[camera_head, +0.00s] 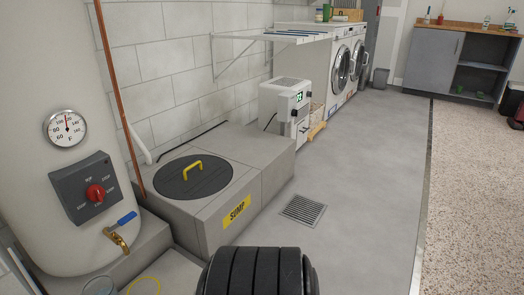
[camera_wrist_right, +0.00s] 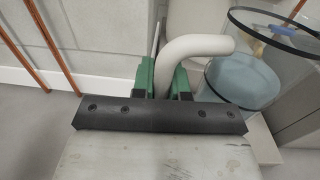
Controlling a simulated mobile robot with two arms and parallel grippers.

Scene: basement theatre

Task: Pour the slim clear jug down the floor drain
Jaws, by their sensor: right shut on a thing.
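The slim clear jug (camera_wrist_right: 244,78) is at the right of the right wrist view, with a dark rim and pale blue liquid inside. My right gripper (camera_wrist_right: 164,78) is shut on its thick white handle (camera_wrist_right: 196,45), between green finger pads. The jug's lower part is partly hidden. The floor drain (camera_head: 303,209) is a square slotted grate set in the grey floor, right of the sump box in the head view. It is uncovered. Neither gripper shows in the head view.
The sump box (camera_head: 222,222) with a black lid (camera_head: 193,178) stands left of the drain. A tank (camera_head: 50,200) with a blue-handled tap is further left. A white machine (camera_head: 286,103) stands behind. Grey floor right of the drain is clear.

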